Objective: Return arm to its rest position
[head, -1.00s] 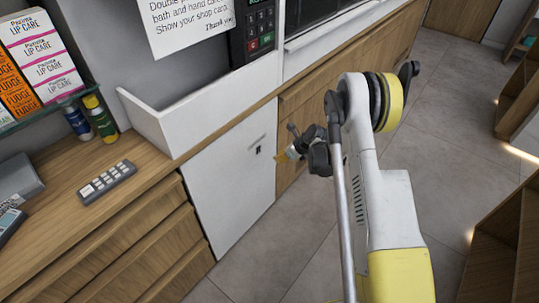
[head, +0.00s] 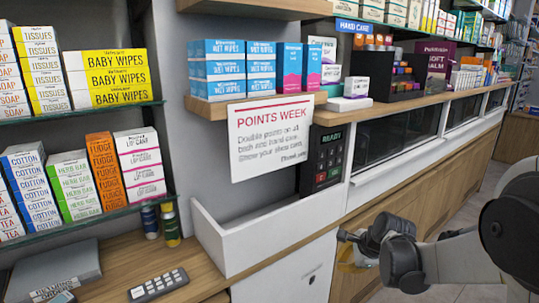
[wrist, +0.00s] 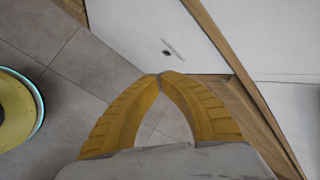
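My arm reaches in from the right edge of the head view, dark and grey, with my gripper (head: 346,262) at its left end in front of the wooden counter front. In the wrist view my gripper's yellow fingers (wrist: 160,77) meet at their tips. The gap behind the tips shows only floor tiles, and nothing is held. In the head view the fingers are small and partly hidden by the wrist. No mark of the rest position shows.
A white panel (wrist: 150,28) with a small dark mark is close beyond the fingertips. A white open-topped bin (head: 270,235), card terminal (head: 326,160) and grey remote (head: 157,285) are at the counter. Stocked shelves stand behind.

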